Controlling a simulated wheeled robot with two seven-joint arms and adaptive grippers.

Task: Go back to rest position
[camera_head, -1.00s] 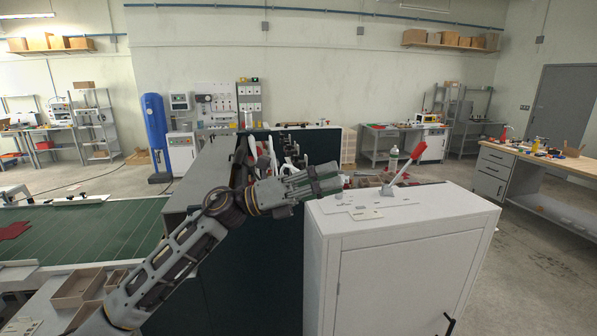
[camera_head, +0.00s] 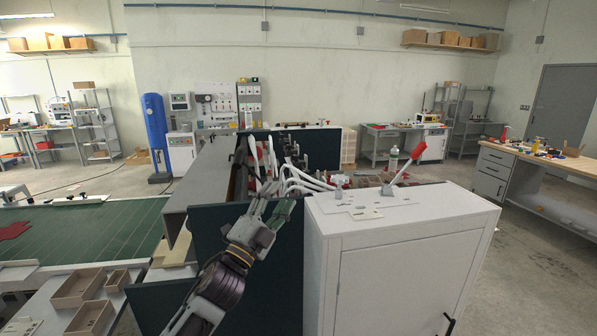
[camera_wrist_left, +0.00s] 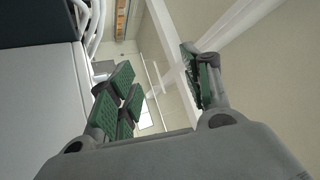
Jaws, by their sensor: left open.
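My left gripper (camera_head: 272,211) is in the head view, in front of the dark machine panel and just left of the white cabinet (camera_head: 400,215). Its arm comes up from the bottom left. The left wrist view shows its green-padded fingers (camera_wrist_left: 160,92) spread apart with nothing between them. Past them are the wall, ceiling and white hoses. My right gripper is in neither view.
A green conveyor (camera_head: 90,235) and cardboard trays (camera_head: 78,288) lie left. A wooden workbench (camera_head: 545,160) stands right.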

